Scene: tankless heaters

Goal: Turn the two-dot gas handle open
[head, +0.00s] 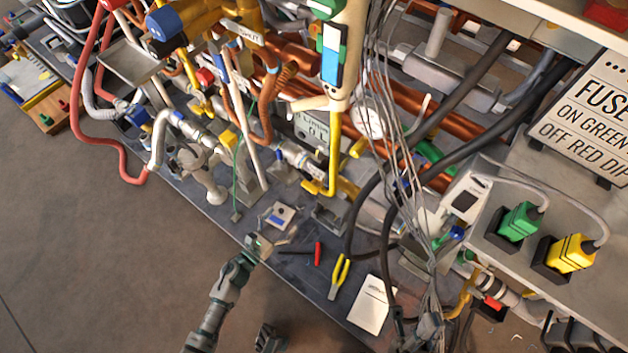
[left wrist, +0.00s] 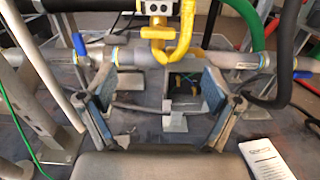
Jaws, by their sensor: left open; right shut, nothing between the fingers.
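In the left wrist view a pale block (left wrist: 157,7) with dark round dots shows at the top edge. A bent yellow part (left wrist: 184,42) comes down beside and below it, in front of a grey horizontal pipe; it also shows in the head view (head: 333,155). I cannot tell for certain whether this is the two-dot gas handle. My left gripper (head: 264,290) is open and empty, low at the rack's front edge. In the left wrist view its fingers (left wrist: 160,100) stand apart, short of the yellow part and not touching it.
Blue handles (left wrist: 79,45) (left wrist: 302,74) sit on the pipe at both sides. Yellow pliers (head: 339,278), a screwdriver (head: 318,253) and a white booklet (head: 371,303) lie on the base plate. A dark hose (head: 352,215) and hanging grey cables (head: 395,120) are at the right.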

